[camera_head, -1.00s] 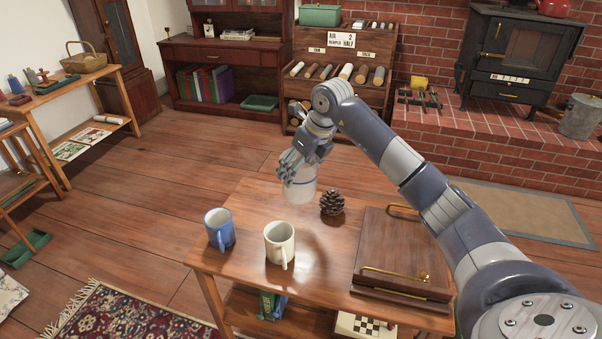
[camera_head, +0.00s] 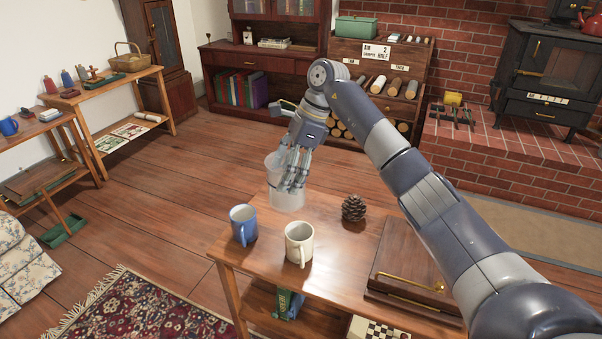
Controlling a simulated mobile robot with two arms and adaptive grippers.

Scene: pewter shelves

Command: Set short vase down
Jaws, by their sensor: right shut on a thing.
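The short vase (camera_head: 286,200) is pale and translucent, and stands upright at the far left corner of the wooden table (camera_head: 325,255). My right gripper (camera_head: 292,178) is shut on it from above and behind, its fingers covering part of the vase's right side. The vase's base is at or just above the tabletop; I cannot tell whether it touches. My left gripper is not in view.
A blue mug (camera_head: 243,226) and a cream mug (camera_head: 298,243) stand near the table's front left. A pinecone (camera_head: 353,208) sits right of the vase. A wooden case (camera_head: 415,265) fills the table's right side. Bare tabletop lies between vase and mugs.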

